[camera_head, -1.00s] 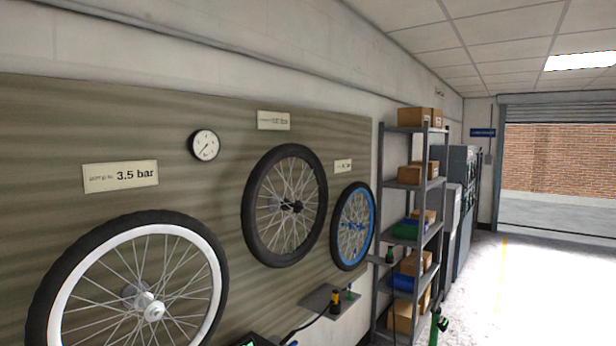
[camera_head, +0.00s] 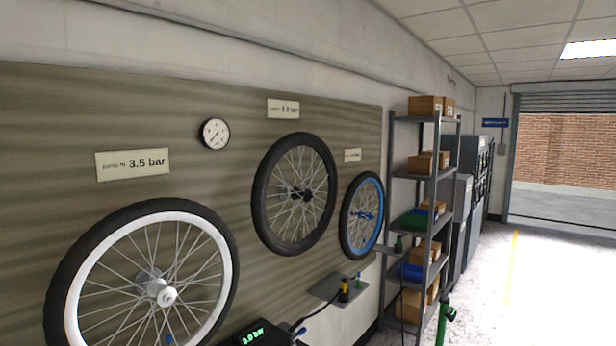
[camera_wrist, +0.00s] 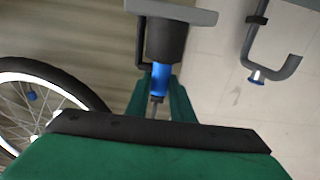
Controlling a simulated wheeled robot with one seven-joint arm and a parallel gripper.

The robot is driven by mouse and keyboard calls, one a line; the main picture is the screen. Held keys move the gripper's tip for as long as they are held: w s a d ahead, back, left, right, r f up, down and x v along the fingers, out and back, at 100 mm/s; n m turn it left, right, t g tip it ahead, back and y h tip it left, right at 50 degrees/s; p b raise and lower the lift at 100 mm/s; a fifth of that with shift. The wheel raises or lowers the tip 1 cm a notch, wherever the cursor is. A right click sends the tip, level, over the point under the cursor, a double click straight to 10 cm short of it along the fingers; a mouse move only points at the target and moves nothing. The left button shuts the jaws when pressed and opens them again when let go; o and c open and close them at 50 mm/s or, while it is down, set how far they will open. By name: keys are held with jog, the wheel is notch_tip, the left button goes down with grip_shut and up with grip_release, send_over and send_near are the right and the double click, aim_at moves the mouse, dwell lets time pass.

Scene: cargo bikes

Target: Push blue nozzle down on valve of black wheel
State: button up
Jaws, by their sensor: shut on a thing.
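The blue nozzle (camera_wrist: 160,80) is in the wrist view, a blue collar under a dark body. My gripper (camera_wrist: 160,100) has green fingers on both sides of it and is shut on it. In the head view a blue tip (camera_head: 301,331) on a dark hose shows at the bottom edge; my gripper is not visible there. The black wheel (camera_head: 261,200) hangs on the wall board in the middle of the head view, with a dark tyre and dark rim. Its valve is too small to make out, and it is not in the wrist view.
A white-rimmed wheel (camera_head: 232,255) hangs left and a blue-rimmed wheel (camera_head: 376,235) right. A small wall shelf (camera_head: 324,287) holds yellow and green nozzles. A display (camera_head: 253,337) reads 0.0 bar. Metal shelving (camera_head: 431,190) stands right. A grey hook (camera_wrist: 290,67) with a blue end is in the wrist view.

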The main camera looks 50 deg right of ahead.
jog(key=shift+r, duration=0.25)
jog(key=shift+d+r, duration=0.1)
jog(key=shift+a+r, duration=0.2)
jog(key=shift+d+r, duration=0.15)
jog(key=shift+d, duration=0.1)
jog(key=shift+s, duration=0.2)
